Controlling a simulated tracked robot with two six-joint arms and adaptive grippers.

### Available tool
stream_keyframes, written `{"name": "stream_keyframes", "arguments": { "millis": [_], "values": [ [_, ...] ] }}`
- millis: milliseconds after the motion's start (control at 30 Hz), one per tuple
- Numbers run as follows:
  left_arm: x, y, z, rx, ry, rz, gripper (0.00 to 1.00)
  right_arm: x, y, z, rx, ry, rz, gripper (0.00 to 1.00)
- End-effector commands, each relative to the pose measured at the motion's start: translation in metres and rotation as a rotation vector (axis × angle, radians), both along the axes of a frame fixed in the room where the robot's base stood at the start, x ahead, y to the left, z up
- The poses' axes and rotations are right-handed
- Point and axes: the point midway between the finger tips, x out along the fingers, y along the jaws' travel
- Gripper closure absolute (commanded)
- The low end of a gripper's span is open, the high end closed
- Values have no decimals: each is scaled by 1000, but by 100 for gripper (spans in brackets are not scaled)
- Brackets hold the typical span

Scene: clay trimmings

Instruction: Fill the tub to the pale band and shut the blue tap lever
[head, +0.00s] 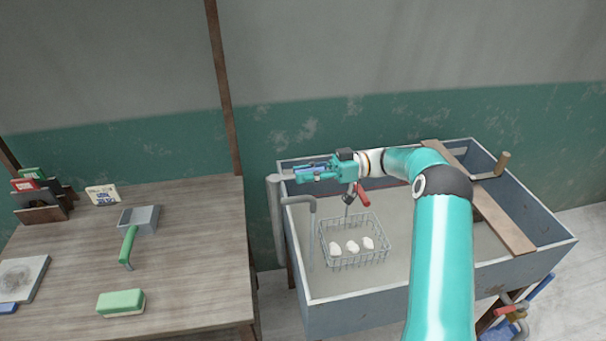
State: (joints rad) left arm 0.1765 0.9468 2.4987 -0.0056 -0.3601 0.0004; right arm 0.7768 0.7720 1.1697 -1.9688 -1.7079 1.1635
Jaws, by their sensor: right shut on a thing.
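The blue-grey tub (345,314) stands on the right, with a dull grey-beige surface inside. I cannot make out a pale band or tell the water level. My right gripper (302,173) reaches over the tub's back left corner and is shut on the blue tap lever (311,168), which is partly hidden between its fingers. A grey pipe (276,225) rises at the tub's left side, and a bent spout (299,200) reaches over the rim. A red lever (363,196) shows right of the gripper. My left gripper is not in view.
A wire basket (324,246) with several white lumps sits inside the tub. A plank (505,226) crosses the tub on the right.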

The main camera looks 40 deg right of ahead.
Motion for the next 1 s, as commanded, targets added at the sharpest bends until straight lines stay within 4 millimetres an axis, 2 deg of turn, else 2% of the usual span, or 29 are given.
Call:
{"name": "stream_keyframes", "arguments": {
  "millis": [33,167,500,633,767,1000],
  "values": [
    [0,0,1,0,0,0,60,3,-1,5,-3,-11,-13,75],
    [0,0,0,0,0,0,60,2,-2,4,-2,-9,-13,53],
    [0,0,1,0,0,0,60,-2,-6,2,0,-5,-15,53],
    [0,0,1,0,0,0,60,-6,-15,1,0,-4,-17,53],
    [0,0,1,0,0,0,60,-15,-32,0,-1,-5,-19,53],
    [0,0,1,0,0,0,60,-36,-77,0,-2,-6,-20,53]
  ]
}}
